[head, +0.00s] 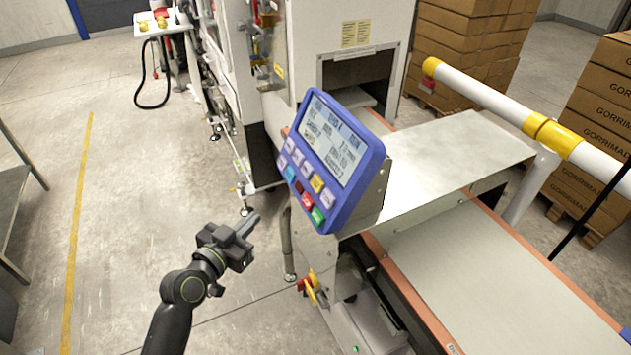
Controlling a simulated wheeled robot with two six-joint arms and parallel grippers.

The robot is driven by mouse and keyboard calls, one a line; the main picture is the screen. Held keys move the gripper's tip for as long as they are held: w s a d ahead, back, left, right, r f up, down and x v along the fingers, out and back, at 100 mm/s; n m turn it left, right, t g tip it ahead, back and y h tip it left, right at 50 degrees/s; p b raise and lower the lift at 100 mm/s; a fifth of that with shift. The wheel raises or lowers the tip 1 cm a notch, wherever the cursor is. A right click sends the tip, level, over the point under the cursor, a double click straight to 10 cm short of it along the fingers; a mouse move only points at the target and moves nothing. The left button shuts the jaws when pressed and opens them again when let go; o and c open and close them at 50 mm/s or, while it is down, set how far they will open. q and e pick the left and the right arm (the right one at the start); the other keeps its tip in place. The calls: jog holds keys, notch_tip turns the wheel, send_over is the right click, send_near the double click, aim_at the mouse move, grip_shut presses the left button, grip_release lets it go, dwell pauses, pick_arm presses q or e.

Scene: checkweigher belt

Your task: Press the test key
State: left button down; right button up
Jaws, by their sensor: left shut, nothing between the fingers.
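The blue control panel (333,158) of the checkweigher is tilted, with a lit screen (334,140) above rows of small coloured keys (305,186). The keys include yellow, red, green, light blue and pale ones. Their labels are too small to read, so I cannot tell which is the test key. My left gripper (251,222) is shut and empty. In the picture it is left of and below the panel, apart from the keys, with its fingers pointing up and right. My right gripper is not in view.
A conveyor belt (480,272) with orange side rails runs to the lower right under a metal cover (447,160). A yellow and white rail (500,107) crosses at the right. Stacked cartons (606,100) stand behind.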

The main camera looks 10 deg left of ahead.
aim_at(317, 183)
pick_arm(q)
jog(key=s+d+r+m+h, duration=0.2)
jog(key=r, duration=0.5)
jog(key=s+d+r+m+t+h, duration=0.1)
jog(key=s+d+r+m+h, duration=0.1)
jog(key=r, duration=0.6)
jog(key=shift+r+t+h, duration=0.3)
jog(key=shift+h, duration=0.1)
jog(key=shift+d, duration=0.15)
jog(key=w+d+f+b, duration=0.3)
jog(key=w+d+f, duration=0.1)
jog(key=d, duration=0.2)
jog(key=shift+w+d+b, duration=0.2)
jog(key=shift+d+b, duration=0.05)
jog(key=shift+b, duration=0.1)
jog(key=shift+f, duration=0.1)
dwell(0.7)
